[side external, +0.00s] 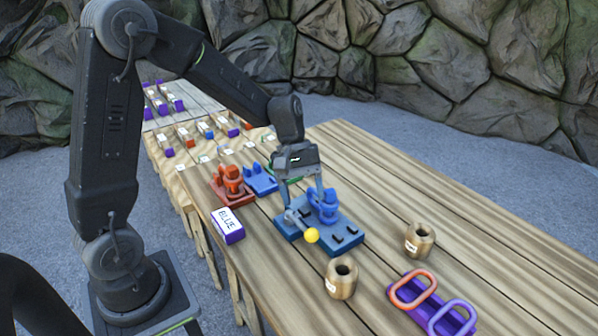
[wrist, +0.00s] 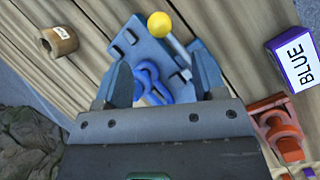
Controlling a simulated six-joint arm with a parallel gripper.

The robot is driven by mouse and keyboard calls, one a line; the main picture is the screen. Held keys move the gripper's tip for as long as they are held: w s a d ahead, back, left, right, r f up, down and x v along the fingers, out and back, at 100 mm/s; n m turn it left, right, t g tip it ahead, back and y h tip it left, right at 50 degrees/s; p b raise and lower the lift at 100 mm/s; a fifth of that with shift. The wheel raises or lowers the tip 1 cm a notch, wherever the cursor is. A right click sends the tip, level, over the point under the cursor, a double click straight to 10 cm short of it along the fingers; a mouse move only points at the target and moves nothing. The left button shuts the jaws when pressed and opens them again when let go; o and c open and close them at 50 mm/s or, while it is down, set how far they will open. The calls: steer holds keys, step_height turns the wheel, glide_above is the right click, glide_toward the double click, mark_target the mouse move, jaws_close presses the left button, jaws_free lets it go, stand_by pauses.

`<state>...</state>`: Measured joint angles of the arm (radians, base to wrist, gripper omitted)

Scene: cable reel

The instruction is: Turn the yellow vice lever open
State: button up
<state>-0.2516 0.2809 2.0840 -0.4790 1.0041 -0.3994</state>
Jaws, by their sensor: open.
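The yellow lever's ball knob (side external: 312,235) sits at the end of a short grey rod on the blue vice (side external: 346,242), at the vice's near side. The knob also shows in the wrist view (wrist: 159,24), beyond the fingertips, with its rod running down to the right. My gripper (side external: 308,202) is open, pointing down over the blue vice. In the wrist view its two fingers (wrist: 163,78) stand apart on either side of the vice's blue raised part (wrist: 150,84). The knob is outside the fingers. Whether a finger touches the vice or rod is unclear.
A red fixture (side external: 230,186) and a box marked BLUE (side external: 228,225) stand left of the vice. Two wooden cylinders (side external: 343,278) (side external: 420,238) stand to its right, with a purple piece bearing oval rings (side external: 414,290) beyond. Bare planks lie behind at right.

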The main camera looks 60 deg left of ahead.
steer(key=v, duration=0.5)
steer(key=s+d+r+m+t+y, duration=0.2)
steer(key=s+m, duration=0.3)
steer(key=s, duration=0.3)
steer(key=s+d+r+m+t+y, duration=0.3)
steer(key=s+r+m+t, duration=0.1)
steer(key=s, duration=0.4)
steer(key=shift+s+r+m, duration=0.25)
steer(key=shift+r+m, duration=0.55)
steer(key=shift+m, duration=0.2)
